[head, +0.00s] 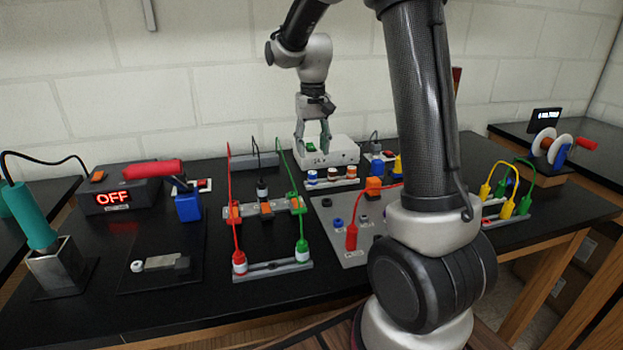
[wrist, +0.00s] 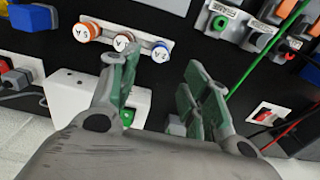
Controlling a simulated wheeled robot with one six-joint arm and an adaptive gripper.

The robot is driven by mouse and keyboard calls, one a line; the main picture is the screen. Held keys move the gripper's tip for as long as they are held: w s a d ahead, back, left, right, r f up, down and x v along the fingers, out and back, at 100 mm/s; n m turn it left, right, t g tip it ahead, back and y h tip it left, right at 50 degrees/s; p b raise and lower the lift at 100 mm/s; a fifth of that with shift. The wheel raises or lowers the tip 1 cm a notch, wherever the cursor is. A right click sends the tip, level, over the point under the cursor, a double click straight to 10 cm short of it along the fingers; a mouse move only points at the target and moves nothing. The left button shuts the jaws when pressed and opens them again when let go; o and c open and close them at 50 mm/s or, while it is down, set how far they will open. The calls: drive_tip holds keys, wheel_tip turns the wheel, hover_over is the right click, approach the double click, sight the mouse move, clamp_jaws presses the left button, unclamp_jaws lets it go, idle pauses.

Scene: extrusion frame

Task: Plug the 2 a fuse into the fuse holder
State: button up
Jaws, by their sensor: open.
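Three round, white-topped fuses stand in a row on a grey rack (head: 340,183): a blue one (head: 312,177), a brown one (head: 332,174) and an orange one (head: 351,171). The wrist view shows the blue (wrist: 160,52), brown (wrist: 123,41) and orange (wrist: 86,32) fuses from above; their small labels are hard to read, so I cannot tell which is the 2 A one. My gripper (head: 312,146) is open and empty, pointing down above the white 24 V box (head: 342,153), behind the rack. I cannot single out the fuse holder.
A grey panel (head: 335,240) with round sockets lies in front of the rack, partly hidden by my arm. Red and green cables (head: 304,210) rise from blocks to its left. An OFF display unit (head: 113,197) stands far left. Bare black bench (head: 190,300) shows at front left.

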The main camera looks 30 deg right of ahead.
sight(313, 173)
drive_tip(key=shift+f, duration=4.5)
drive_tip(key=shift+c, duration=0.4)
clamp_jaws()
drive_tip(key=shift+r, duration=0.15)
drive_tip(key=shift+r, duration=2.85)
